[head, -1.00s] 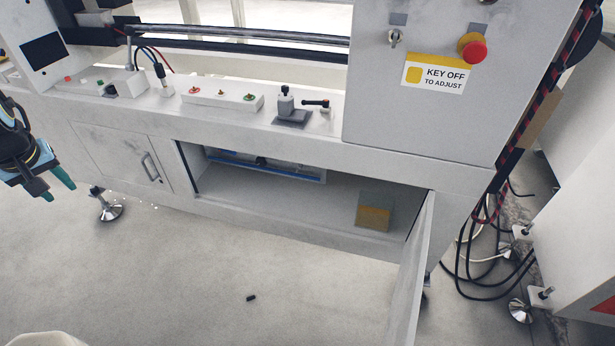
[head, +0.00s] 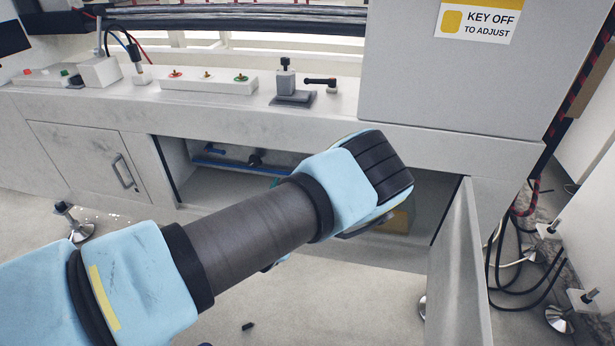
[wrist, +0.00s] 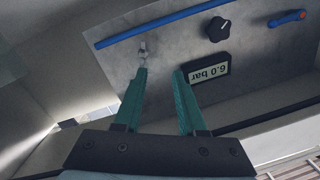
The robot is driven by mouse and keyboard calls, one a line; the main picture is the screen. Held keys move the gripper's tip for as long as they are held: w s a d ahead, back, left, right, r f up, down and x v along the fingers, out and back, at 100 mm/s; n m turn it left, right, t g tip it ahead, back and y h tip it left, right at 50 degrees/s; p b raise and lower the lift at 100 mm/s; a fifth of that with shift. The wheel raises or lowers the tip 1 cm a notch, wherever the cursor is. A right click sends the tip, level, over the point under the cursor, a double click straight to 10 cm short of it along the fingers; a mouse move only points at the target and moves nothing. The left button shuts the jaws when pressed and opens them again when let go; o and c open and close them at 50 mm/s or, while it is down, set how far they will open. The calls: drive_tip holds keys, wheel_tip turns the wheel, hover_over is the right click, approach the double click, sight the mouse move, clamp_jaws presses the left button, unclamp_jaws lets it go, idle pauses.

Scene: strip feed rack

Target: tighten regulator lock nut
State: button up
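In the wrist view, a black regulator knob (wrist: 219,28) with a white mark sits on a grey panel (wrist: 165,45). Below it is a display (wrist: 207,70) reading 6.0 bar, upside down. I cannot make out a separate lock nut on the regulator. A small metal fitting (wrist: 142,50) is just beyond my left fingertip. My gripper (wrist: 160,72) has its two teal fingers apart with nothing between them, in front of the panel. The right fingertip is by the display's left end.
The open cabinet door (head: 462,265) stands right of my arm. A closed door (head: 92,165) is at left. A small dark piece (head: 247,326) lies on the floor.

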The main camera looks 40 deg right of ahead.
drive_tip(key=w+d+m+g+h+b, duration=0.1)
drive_tip(key=w+d, duration=0.2)
drive_tip(key=d, duration=0.7)
drive_tip(key=shift+w+d+f, duration=0.25)
drive_tip(key=shift+f, duration=0.15)
drive_tip(key=shift+c, duration=0.2)
clamp_jaws()
